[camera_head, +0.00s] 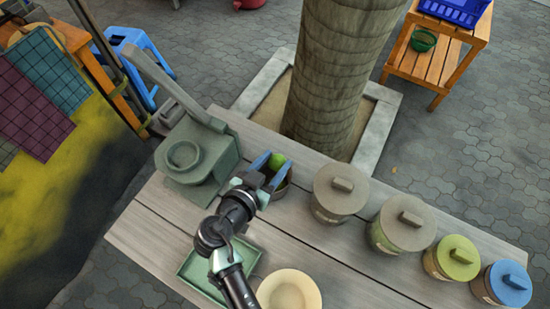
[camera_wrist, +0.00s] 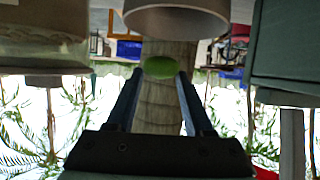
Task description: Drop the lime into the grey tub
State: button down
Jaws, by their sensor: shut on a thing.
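The green lime (camera_head: 277,160) is held between the blue fingers of my gripper (camera_head: 268,163). The lime also shows between the fingertips in the wrist view (camera_wrist: 160,68), which is upside down. The grey tub (camera_head: 284,189) stands on the table just beneath my gripper, partly hidden by it in the head view. In the wrist view the tub's wall and rim (camera_wrist: 176,20) show at the top of the picture, near the lime. The lime appears above the tub's rim.
A grey-green press (camera_head: 190,152) stands left of my gripper. Lidded pots, tan (camera_head: 341,192), grey-brown (camera_head: 402,224), olive (camera_head: 452,259) and blue (camera_head: 503,285), line the right. A green tray (camera_head: 196,268) and cream bowl (camera_head: 290,293) lie nearer. A tree trunk (camera_head: 340,75) rises behind.

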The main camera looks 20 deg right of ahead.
jog(key=shift+f+b, duration=1.15)
jog(key=shift+f, duration=0.85)
jog(key=shift+d, duration=0.1)
jog(key=shift+c, duration=1)
grip_release()
jog(key=shift+s, duration=0.1)
jog(key=b+v, duration=0.1)
jog(key=v, duration=1.2)
